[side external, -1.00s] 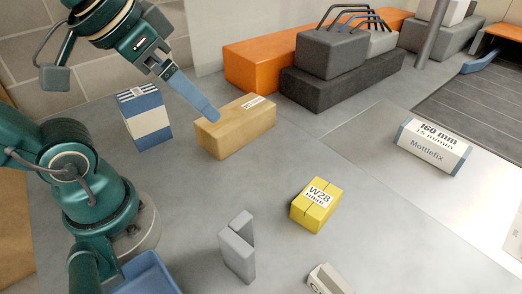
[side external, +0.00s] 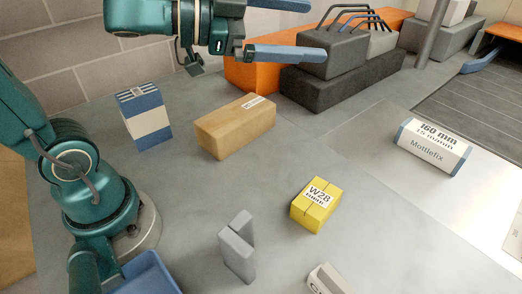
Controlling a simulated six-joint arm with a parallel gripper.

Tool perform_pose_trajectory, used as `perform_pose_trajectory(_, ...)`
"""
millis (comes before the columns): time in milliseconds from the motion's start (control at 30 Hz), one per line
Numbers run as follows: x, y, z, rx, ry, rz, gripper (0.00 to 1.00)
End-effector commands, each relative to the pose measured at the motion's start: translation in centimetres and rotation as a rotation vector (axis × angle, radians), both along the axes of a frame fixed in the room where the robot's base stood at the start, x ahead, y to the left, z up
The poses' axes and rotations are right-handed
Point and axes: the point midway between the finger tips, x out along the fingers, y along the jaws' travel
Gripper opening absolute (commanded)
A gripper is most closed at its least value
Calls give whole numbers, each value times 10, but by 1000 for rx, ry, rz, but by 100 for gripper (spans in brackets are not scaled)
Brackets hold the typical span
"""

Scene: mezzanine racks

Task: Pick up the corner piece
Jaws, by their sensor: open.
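The corner piece (side external: 238,248) is a grey, L-shaped block standing on the grey floor surface at the lower middle of the side external view. Nothing is touching it. My gripper (side external: 312,29) is at the top of the view, far above the corner piece in the picture and pointing right. Its two blue fingers are apart, the upper one partly cut by the frame edge. I see nothing between them. The lower finger overlaps the dark grey blocks behind it in the picture.
A cardboard box (side external: 235,130), a blue-and-white box (side external: 146,121), a yellow W28 box (side external: 316,206) and a white Mottlefix box (side external: 434,148) stand around. A small pale block (side external: 328,281) and a blue bin (side external: 148,274) flank the corner piece. Floor between them is clear.

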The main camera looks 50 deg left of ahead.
Motion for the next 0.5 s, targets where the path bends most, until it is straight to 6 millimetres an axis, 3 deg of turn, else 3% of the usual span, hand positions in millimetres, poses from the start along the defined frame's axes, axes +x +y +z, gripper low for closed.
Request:
perform_pose_trajectory(100, -23, -34, -21, -4, 64, -245, 100)
perform_pose_trajectory(200, -53, -56, -39, -19, 147, -444, 100)
perform_pose_trajectory(333, -93, -71, -56, -46, 271, -655, 100)
perform_pose_trajectory(500, -143, -76, -70, -87, 439, -872, 100)
